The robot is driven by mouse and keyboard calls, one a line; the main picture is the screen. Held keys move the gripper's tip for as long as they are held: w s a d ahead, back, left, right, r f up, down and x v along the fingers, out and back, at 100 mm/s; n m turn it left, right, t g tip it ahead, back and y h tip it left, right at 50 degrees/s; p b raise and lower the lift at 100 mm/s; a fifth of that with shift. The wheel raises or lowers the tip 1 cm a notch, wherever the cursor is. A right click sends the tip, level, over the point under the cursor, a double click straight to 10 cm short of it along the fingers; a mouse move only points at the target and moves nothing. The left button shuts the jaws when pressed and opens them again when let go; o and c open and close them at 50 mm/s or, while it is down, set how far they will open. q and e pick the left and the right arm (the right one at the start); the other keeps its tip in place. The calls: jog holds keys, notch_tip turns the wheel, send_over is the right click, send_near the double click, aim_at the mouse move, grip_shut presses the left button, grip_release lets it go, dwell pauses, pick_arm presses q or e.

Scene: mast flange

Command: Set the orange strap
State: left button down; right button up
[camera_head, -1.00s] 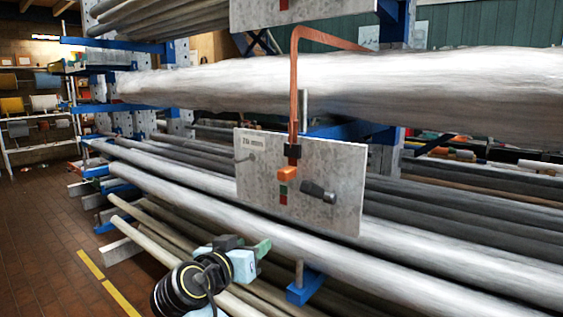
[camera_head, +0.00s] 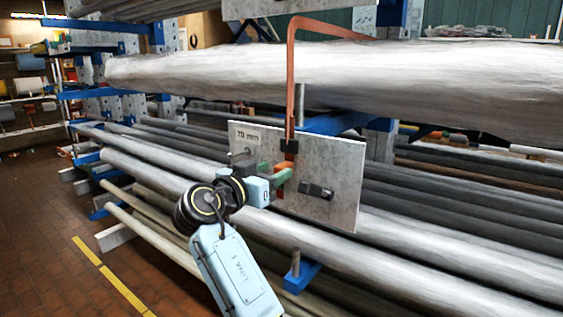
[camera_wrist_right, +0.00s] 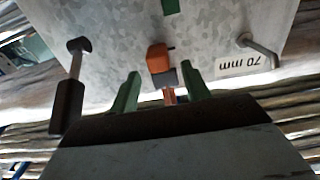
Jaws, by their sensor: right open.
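The orange strap (camera_head: 291,85) runs from the top, over the front of the wrapped pipe, down to a black buckle (camera_head: 289,146) on a grey metal plate (camera_head: 345,160). The strap's orange end block (camera_wrist_right: 159,57) shows in the right wrist view, with a strip of strap behind it. My right gripper (camera_head: 275,170) is in front of the plate, just below the buckle. Its green fingers (camera_wrist_right: 160,82) are open on either side of the strap end, not closed on it. The gripper hides the end block in the head view. My left gripper is not in view.
A dark lever (camera_head: 317,191) sticks out of the plate on the right, and a small bent peg (camera_wrist_right: 260,50) is near the 70 mm label (camera_wrist_right: 243,62). Long pipes (camera_head: 420,250) fill the rack below and behind. Free floor (camera_head: 50,220) lies at the left.

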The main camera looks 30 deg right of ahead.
jog(key=shift+x, duration=1.45)
jog(key=shift+c, duration=0.2)
grip_shut()
